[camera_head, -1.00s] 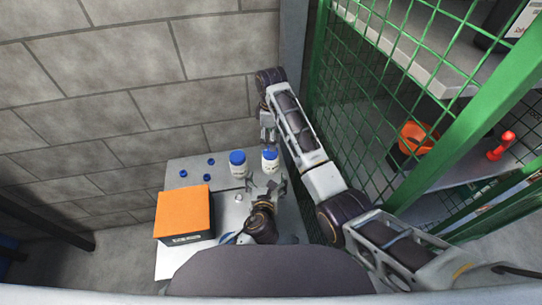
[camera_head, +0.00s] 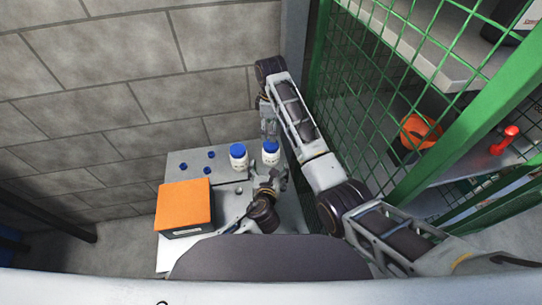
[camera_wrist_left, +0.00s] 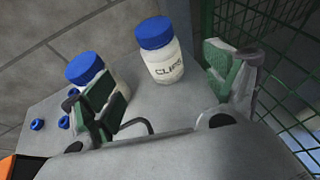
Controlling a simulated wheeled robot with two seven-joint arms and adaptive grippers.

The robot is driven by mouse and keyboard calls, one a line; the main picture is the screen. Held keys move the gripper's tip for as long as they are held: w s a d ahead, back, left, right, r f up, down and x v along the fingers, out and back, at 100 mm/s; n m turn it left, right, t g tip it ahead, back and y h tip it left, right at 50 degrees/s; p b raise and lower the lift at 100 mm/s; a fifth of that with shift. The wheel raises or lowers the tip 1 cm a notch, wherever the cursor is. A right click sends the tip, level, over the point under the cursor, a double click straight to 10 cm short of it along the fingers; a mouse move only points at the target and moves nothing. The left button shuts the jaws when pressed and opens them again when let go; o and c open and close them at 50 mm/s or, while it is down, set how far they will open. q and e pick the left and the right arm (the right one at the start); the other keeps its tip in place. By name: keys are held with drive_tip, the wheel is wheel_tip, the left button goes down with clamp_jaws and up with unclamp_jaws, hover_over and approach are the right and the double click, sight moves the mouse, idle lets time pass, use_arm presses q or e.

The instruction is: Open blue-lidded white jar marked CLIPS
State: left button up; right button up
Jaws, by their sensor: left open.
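The white jar marked CLIPS (camera_wrist_left: 163,66) stands upright with its blue lid (camera_wrist_left: 154,33) on, in the left wrist view. In the head view it is the right one of two similar jars (camera_head: 271,159). My left gripper (camera_head: 269,179) is open and empty, just on the near side of this jar. In the left wrist view the jar shows upright beyond and between the two spread fingers, apart from both. My right gripper (camera_head: 268,127) hangs just beyond the jar; its fingers are too small and faint to read.
A second blue-lidded white jar (camera_head: 238,162) stands close to the left, partly behind a left finger in the wrist view. Several small blue pieces (camera_head: 183,167) lie on the grey table (camera_head: 222,180). An orange-topped box (camera_head: 184,204) sits at the left. Green mesh (camera_head: 345,130) rises at the right.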

sight(270, 155)
use_arm(q)
drive_tip(key=shift+x, duration=5.85)
drive_tip(key=shift+a, duration=0.1)
